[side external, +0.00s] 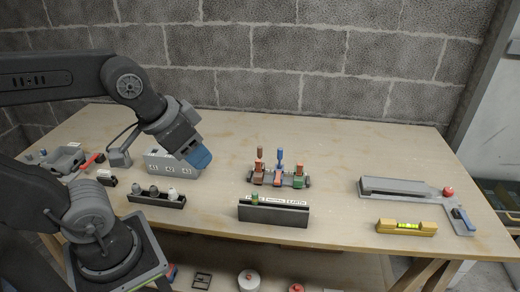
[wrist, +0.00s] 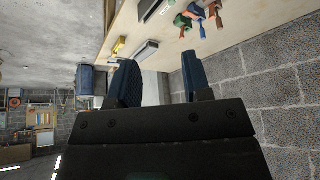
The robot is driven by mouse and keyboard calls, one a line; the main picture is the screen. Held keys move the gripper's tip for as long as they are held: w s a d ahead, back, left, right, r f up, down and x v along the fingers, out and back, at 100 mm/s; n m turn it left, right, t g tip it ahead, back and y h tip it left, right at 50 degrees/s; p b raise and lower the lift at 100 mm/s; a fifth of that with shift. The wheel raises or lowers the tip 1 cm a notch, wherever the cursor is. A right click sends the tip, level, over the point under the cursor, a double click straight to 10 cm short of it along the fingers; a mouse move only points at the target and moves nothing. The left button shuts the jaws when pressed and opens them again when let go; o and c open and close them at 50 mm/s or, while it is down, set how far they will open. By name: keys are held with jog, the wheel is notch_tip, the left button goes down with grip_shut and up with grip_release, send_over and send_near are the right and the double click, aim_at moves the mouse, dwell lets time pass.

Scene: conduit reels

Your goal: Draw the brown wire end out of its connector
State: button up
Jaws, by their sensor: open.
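The brown wire end (side external: 259,154) stands upright in a brown connector (side external: 258,178), leftmost of three on a small rack near the middle of the table. My gripper (side external: 199,158), with blue fingers, is in the air left of the rack, over the grey numbered block. In the wrist view my gripper (wrist: 165,70) is open, with nothing between its fingers. The coloured connectors (wrist: 197,16) show at the top of that view, beyond the fingertips and apart from them.
The grey numbered block (side external: 172,165) is beneath my gripper, with a black holder of knobs (side external: 157,198) in front. A dark labelled tray (side external: 273,212) stands before the rack. A yellow level (side external: 406,227) and grey clamp-like tool (side external: 410,190) lie right. The table behind the rack is clear.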

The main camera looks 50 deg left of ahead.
jog(key=w+a+r+m+g, duration=0.1)
jog(key=w+a+m, duration=0.1)
jog(key=w, duration=0.4)
jog(key=m+g, duration=0.5)
jog(key=m, duration=0.2)
send_over(260, 147)
notch_tip(260, 147, down, 12)
jog(key=shift+s+r, duration=0.1)
jog(key=shift+r, duration=0.1)
jog(key=shift+f, duration=4.65)
grip_shut()
